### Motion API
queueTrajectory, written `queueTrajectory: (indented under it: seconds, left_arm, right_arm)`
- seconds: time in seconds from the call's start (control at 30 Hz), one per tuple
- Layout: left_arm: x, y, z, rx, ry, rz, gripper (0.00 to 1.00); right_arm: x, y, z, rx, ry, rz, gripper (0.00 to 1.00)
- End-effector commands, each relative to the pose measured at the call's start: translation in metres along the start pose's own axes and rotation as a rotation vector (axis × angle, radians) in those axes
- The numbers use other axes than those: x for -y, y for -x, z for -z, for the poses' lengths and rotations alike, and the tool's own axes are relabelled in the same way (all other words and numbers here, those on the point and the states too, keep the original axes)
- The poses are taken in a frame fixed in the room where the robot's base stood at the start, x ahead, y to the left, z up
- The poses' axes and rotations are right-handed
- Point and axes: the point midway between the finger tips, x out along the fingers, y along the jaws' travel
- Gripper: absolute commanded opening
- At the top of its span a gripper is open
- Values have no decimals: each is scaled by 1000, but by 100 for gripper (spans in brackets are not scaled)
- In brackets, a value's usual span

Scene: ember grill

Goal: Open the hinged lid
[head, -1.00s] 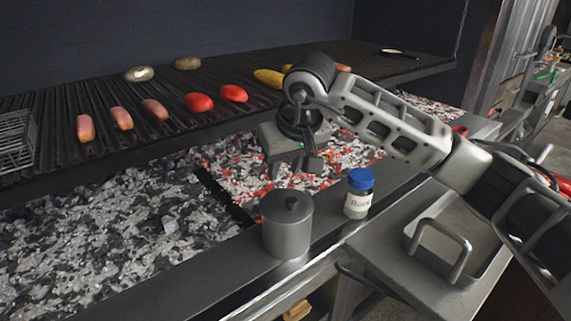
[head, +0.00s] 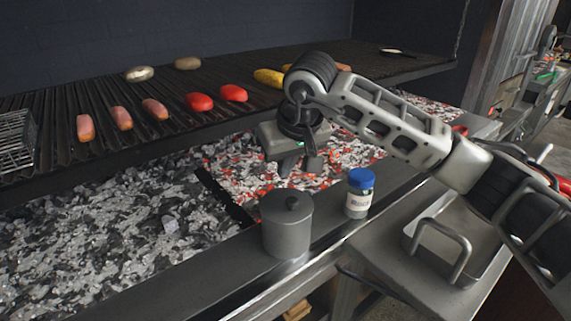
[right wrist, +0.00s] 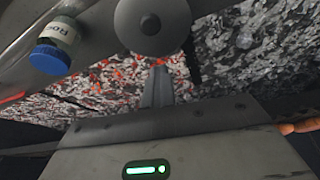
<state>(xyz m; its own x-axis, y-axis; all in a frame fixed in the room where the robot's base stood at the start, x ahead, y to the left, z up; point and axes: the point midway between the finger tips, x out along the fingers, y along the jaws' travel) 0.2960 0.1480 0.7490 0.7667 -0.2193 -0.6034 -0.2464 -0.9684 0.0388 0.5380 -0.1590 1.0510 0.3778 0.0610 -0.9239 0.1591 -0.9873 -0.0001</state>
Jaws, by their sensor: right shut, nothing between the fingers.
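A grey metal pot (head: 287,232) with a flat lid (head: 280,204) and a dark knob (head: 292,203) stands upright on the front ledge. The lid sits closed on it. The pot's round top also shows in the right wrist view (right wrist: 135,38), with its knob (right wrist: 150,25). My right gripper (head: 299,166) is shut and empty. It hangs above the embers, behind the pot and apart from it. Its fingers (right wrist: 157,88) point toward the pot in the right wrist view. The hinge cannot be made out. My left gripper is not in view.
A blue-capped jar (head: 359,196) stands on the ledge right of the pot. Glowing embers (head: 235,165) lie behind. A grate (head: 60,110) holds sausages, tomatoes and other food. A metal tray (head: 415,228) with a handle is at the right. The ledge left of the pot is clear.

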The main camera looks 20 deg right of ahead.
Motion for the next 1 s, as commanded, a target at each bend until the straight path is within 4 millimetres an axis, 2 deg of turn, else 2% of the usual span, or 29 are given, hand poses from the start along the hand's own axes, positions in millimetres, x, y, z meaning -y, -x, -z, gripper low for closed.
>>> queueTrajectory:
  seconds: [0.53, 0.57, 0.7, 1.0]
  left_arm:
    - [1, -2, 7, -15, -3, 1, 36]
    - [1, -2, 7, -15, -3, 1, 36]
    - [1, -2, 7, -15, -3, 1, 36]
    - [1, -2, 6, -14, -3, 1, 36]
  right_arm:
    - [0, 0, 0, 0, 0, 0, 0]
    - [0, 0, 0, 0, 0, 0, 4]
    - [0, 0, 0, 0, 0, 0, 42]
    - [0, 1, 0, 0, 0, 0, 44]
